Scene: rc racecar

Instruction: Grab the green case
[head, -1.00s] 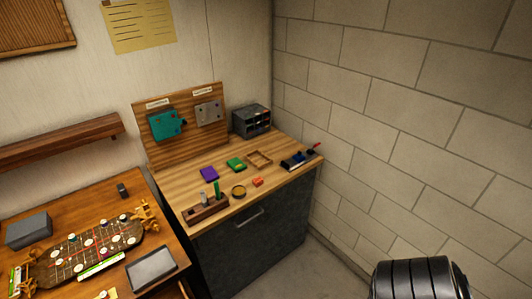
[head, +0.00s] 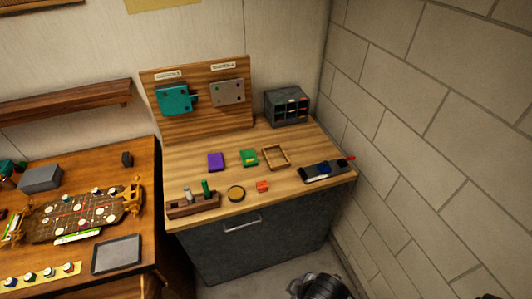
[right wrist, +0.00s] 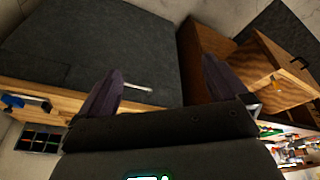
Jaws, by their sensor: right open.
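The green case (head: 249,158) is a small flat green block with a yellowish patch, lying on the wooden top of the corner workbench (head: 225,189) in the head view. A purple block (head: 216,161) lies to its left and an empty wooden frame (head: 276,157) to its right. My right gripper (right wrist: 165,85) shows in the right wrist view with its two dark fingers spread wide and nothing between them. It faces the dark cabinet front. The green case cannot be made out in that view. My left gripper is not in view.
An orange piece (head: 262,186), a round dish (head: 236,193) and a wooden holder (head: 193,206) stand near the bench's front edge. A dark tray (head: 327,171) lies at right. A drawer unit (head: 287,106) stands behind. Block walls close off the right.

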